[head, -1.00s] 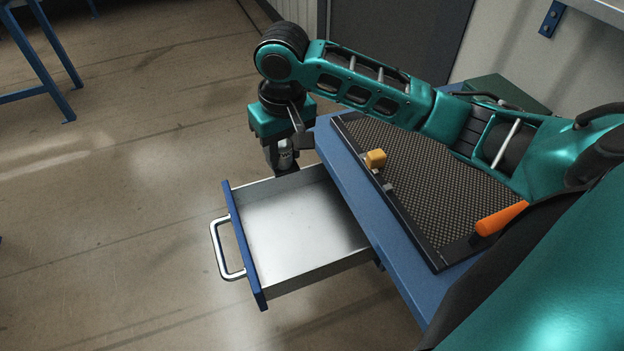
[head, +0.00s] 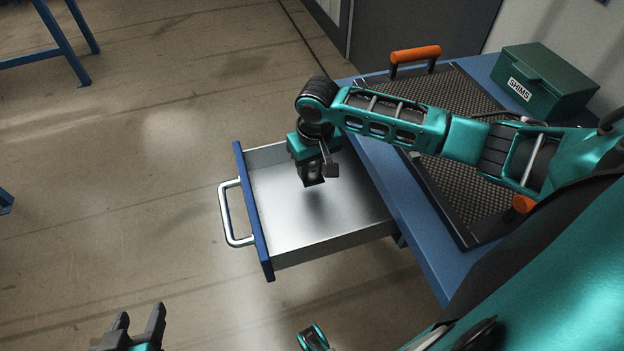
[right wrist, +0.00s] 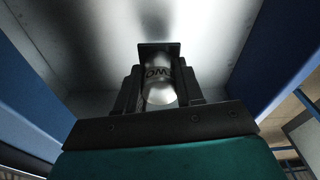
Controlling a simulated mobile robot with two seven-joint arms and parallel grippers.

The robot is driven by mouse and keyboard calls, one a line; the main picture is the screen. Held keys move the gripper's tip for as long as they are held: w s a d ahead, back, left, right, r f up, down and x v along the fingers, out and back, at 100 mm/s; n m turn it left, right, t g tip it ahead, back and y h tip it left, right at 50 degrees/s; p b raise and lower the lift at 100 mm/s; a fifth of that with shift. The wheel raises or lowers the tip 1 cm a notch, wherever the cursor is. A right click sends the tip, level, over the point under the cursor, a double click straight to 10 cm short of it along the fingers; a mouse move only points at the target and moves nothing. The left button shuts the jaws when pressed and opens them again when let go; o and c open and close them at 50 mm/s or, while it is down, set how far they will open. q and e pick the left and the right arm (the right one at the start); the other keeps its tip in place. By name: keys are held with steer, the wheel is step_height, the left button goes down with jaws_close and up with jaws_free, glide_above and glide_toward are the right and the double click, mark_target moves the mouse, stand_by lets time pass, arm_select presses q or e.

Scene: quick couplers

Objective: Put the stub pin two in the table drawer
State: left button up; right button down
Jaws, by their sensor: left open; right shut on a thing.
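The stub pin two (right wrist: 160,86) is a shiny metal cylinder with dark lettering, seen in the right wrist view between my right gripper's fingers. My right gripper (head: 313,178) is shut on it, pointing down over the inside of the open table drawer (head: 285,235). The pin is hard to make out in the head view. A shadow on the drawer floor lies below the gripper. The drawer is a grey metal box with a blue front, pulled out and empty as far as I can see. My left gripper (head: 139,316) is open and empty at the bottom left, apart from the drawer.
The blue table (head: 410,225) bears a black-edged tray with a textured mat (head: 483,95) and orange handles (head: 415,54). A green box marked SHIMS (head: 545,85) stands at the back right. My right arm crosses above the tray. The floor left of the drawer is clear.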

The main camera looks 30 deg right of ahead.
mark_target(312, 178)
step_height(312, 178, down, 4)
steer(key=shift+f+b, duration=0.15)
steer(key=shift+b, duration=0.55)
arm_select(q)
steer(key=shift+s+f, duration=0.25)
steer(key=shift+f, duration=0.7)
arm_select(e)
steer(key=c, duration=0.7)
jaws_free()
steer(key=shift+f, duration=0.1)
steer(key=r+p, duration=0.1)
steer(key=r, duration=0.2)
steer(key=s+r+p, duration=0.1)
steer(key=r, duration=0.3)
steer(key=r+p, duration=0.1)
steer(key=r, duration=0.3)
steer(key=shift+s+r+p, duration=0.15)
steer(key=shift+p, duration=0.25)
steer(key=shift+s+r, duration=0.1)
steer(key=shift+r, duration=0.4)
arm_select(q)
steer(key=r, duration=0.3)
steer(key=shift+a, duration=0.35)
